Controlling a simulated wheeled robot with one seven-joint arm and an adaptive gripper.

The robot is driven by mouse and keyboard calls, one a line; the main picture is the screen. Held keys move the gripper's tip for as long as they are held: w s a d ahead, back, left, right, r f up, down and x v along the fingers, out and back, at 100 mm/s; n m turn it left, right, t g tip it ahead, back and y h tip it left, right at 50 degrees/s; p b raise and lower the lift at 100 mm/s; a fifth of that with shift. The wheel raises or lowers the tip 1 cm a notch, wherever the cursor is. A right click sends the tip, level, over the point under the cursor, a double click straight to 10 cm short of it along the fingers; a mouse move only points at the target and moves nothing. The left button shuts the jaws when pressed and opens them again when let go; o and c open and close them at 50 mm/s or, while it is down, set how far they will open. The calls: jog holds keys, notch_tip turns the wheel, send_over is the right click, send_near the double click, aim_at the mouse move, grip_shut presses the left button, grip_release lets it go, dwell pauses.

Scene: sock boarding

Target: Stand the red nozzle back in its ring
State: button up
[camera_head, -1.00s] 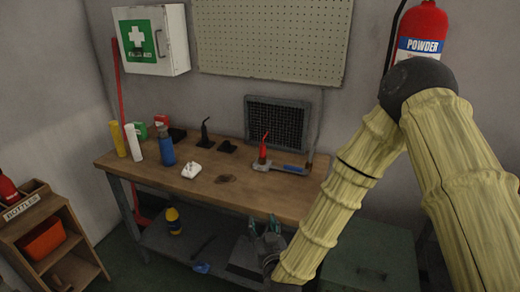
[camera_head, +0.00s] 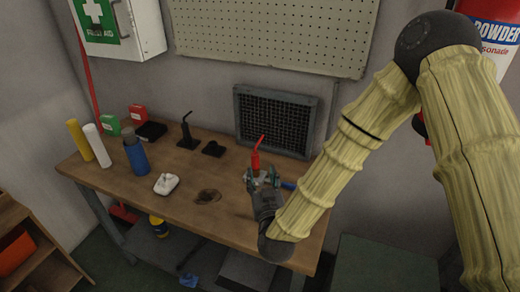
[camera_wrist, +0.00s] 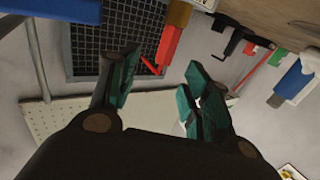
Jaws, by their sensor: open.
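The red nozzle (camera_head: 256,156) stands roughly upright toward the right of the workbench, its thin tip pointing up. Its lower end is hidden behind my gripper (camera_head: 262,179) in the head view. In the wrist view, which shows the scene upside down, the red nozzle (camera_wrist: 168,46) lies beyond and between my fingers. My gripper (camera_wrist: 160,82) is open and empty, with its teal fingertips apart. I cannot make out a ring for certain; a low black holder (camera_head: 213,149) with nothing upright in it sits left of the nozzle.
A black nozzle (camera_head: 187,132) stands on a black base farther left. A dark grille (camera_head: 275,120) is behind the nozzle.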

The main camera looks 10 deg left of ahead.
aim_at(256, 159)
jog(key=p+x, duration=0.1)
jog(key=x, duration=0.4)
jog(key=shift+w+a+r, duration=0.15)
jog(key=shift+w+a, duration=0.15)
jog(key=shift+w+a+r, duration=0.1)
jog(key=shift+a+r, duration=0.05)
jog(key=shift+r, duration=0.1)
jog(key=shift+p+x, duration=0.8)
jog(key=shift+x, duration=1.3)
jog(key=shift+a, duration=0.15)
jog(key=shift+c, duration=0.2)
grip_shut()
